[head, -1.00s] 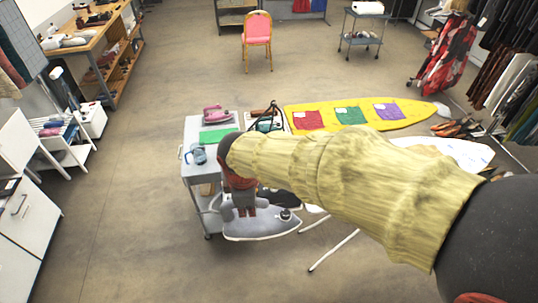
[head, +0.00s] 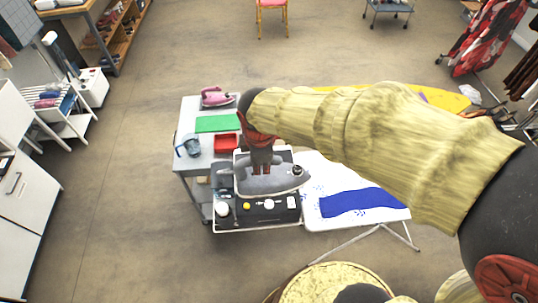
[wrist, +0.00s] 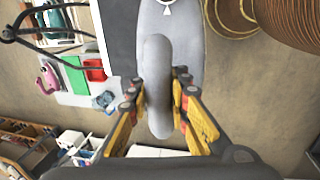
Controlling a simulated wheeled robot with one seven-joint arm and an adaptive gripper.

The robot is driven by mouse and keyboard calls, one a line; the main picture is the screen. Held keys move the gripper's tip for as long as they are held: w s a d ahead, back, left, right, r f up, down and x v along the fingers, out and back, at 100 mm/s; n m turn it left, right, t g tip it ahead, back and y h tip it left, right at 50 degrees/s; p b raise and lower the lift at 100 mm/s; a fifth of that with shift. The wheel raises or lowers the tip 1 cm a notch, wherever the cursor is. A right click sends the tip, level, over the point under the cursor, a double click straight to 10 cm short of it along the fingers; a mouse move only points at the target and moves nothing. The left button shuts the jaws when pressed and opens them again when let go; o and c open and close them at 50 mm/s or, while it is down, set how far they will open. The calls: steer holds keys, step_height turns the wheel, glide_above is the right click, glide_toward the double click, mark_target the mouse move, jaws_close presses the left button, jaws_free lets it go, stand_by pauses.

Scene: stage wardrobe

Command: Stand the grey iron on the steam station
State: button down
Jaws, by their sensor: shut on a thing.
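The grey iron (head: 268,180) is in my gripper (head: 262,163), which is shut on its handle. In the wrist view the rounded grey handle (wrist: 157,90) sits between the two fingers (wrist: 161,85), and the iron's body (wrist: 172,45) extends up the picture. The iron hides much of the station's top. I cannot tell whether it touches the station.
A grey cart (head: 190,160) to the left bears a pink iron (head: 216,97), a green mat (head: 217,123), a red tray (head: 226,143) and a blue jug (head: 189,147). An ironing board with a blue cloth (head: 358,201) adjoins the station's right.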

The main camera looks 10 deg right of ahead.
steer(key=w+a+f+p, duration=0.1)
steer(key=w+f+p, duration=0.1)
steer(key=w+f, duration=1)
steer(key=shift+w+a+f, duration=0.3)
steer(key=shift+w+f, duration=0.05)
steer(key=shift+w, duration=0.8)
steer(key=shift+f, duration=0.15)
steer(key=c, duration=1.7)
jaws_free()
steer(key=shift+s+f, duration=0.1)
steer(key=shift+o, duration=0.2)
